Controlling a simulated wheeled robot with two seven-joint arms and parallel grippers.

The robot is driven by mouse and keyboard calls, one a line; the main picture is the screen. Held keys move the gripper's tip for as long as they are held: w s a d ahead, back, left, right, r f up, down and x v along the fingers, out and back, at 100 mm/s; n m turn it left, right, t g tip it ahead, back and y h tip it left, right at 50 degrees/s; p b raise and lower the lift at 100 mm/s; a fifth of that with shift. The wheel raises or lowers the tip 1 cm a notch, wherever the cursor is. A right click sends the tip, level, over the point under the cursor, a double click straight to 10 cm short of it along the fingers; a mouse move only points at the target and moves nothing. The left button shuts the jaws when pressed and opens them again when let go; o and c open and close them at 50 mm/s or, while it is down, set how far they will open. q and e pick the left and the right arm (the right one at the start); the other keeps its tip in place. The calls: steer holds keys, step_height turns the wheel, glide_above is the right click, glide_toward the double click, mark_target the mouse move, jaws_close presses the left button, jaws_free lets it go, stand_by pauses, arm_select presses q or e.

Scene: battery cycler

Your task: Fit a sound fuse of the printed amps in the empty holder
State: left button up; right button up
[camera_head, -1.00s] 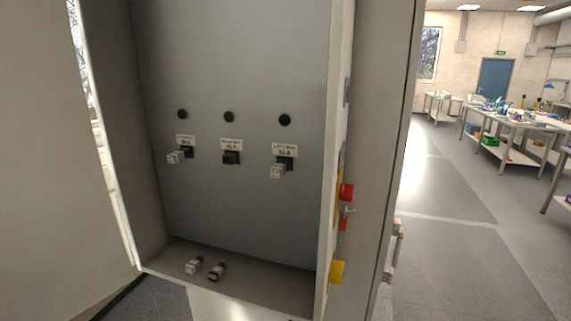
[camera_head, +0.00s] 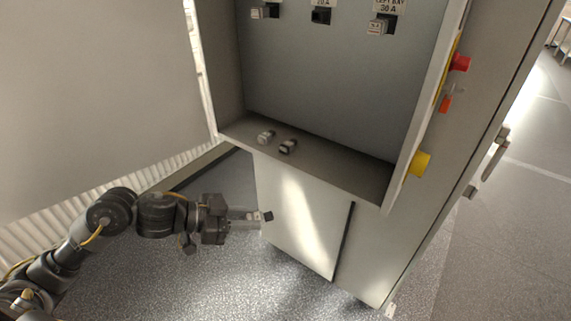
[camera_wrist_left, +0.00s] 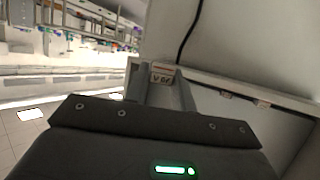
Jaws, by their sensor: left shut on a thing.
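My left gripper (camera_head: 262,216) is shut on a fuse (camera_head: 268,216), low in front of the cabinet. In the left wrist view the held fuse (camera_wrist_left: 162,73) sits between the fingertips; its small label is upside down and seems to read 30 A. The middle holder (camera_head: 320,16) is dark and empty; its label (camera_head: 322,3) seems to read 20 A, but is cut off. The left holder's fuse (camera_head: 262,12) and the right holder's fuse (camera_head: 378,27) are seated. A pale fuse (camera_head: 266,137) and a darker fuse (camera_head: 288,146) lie on the cabinet floor. My right gripper is out of view.
The cabinet's side walls and front lip (camera_head: 330,178) bound the opening. Lower panels (camera_head: 300,215) stand below the lip. The floor around my left arm is clear.

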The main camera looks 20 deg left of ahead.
arm_select(q)
steer(key=w+d+r+p, duration=0.2)
steer(key=w+r+p, duration=0.2)
steer(key=r, duration=0.7)
steer(key=w+d+r+p, duration=0.3)
steer(key=w+r, duration=0.1)
steer(key=r, duration=0.8)
steer(key=w+d+r+p, duration=0.2)
steer(key=w+r+p, duration=0.2)
steer(key=r, duration=0.7)
steer(key=w+r+n+t+y+p, duration=0.2)
steer(key=w+r+n+t+y, duration=0.15)
steer(key=r, duration=0.35)
steer(key=w+a+f+n+y, duration=0.1)
steer(key=w+a+f+n+t+y, duration=0.1)
steer(key=a, duration=0.1)
steer(key=w+a+f+n+t+y, duration=0.1)
steer(key=shift+a+n, duration=0.15)
steer(key=shift+n, duration=0.2)
steer(key=shift+w+d+b, duration=0.3)
steer(key=shift+w+b, duration=0.1)
steer(key=shift+w, duration=0.5)
steer(key=shift+w+d+b, duration=0.3)
steer(key=shift+w+b, duration=0.15)
steer(key=shift+w, duration=0.5)
steer(key=shift+w+d+b, duration=0.3)
steer(key=shift+w+b, duration=0.1)
steer(key=shift+w, duration=0.5)
